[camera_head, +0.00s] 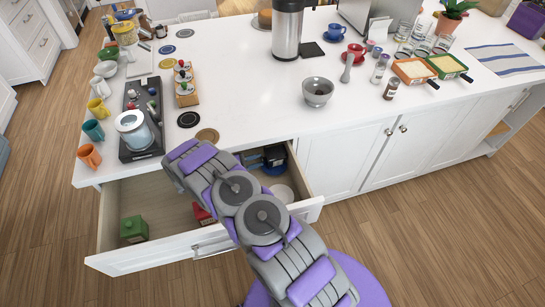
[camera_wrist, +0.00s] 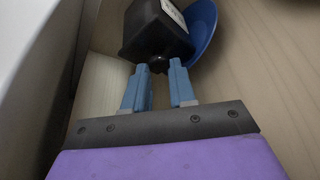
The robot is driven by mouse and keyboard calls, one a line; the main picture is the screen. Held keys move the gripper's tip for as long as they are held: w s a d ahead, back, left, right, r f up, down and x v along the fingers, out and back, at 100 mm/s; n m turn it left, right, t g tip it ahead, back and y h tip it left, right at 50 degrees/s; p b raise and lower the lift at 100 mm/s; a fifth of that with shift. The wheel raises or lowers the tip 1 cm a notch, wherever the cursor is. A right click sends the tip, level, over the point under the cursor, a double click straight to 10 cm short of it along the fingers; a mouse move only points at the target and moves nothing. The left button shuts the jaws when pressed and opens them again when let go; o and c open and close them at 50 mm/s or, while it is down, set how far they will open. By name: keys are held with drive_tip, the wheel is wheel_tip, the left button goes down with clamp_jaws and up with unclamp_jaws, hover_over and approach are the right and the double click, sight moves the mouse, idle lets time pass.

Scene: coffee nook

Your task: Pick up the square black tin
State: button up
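The square black tin (camera_wrist: 150,32) is in the wrist view, with a dark knob on its lid facing my gripper and a white label on one side. In the head view a dark box shape that looks like this tin (camera_head: 275,153) is at the back right of the open drawer, partly under the counter edge. My gripper (camera_wrist: 161,68) is open, its two blue fingertips just short of the tin, one on either side of the knob. I cannot tell if they touch it. In the head view my arm hides much of the gripper area.
A blue bowl (camera_wrist: 204,28) is right beside the tin. The drawer (camera_head: 160,252) also holds a green tin (camera_head: 134,229), a red tin (camera_head: 203,214) and a pale round dish (camera_head: 283,193). The counter (camera_head: 245,75) overhangs the drawer's back.

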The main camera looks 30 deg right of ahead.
drive_tip(key=shift+s+d, duration=0.3)
drive_tip(key=shift+d, duration=0.45)
clamp_jaws()
drive_tip(key=shift+a+f, duration=0.1)
drive_tip(key=shift+a, duration=0.05)
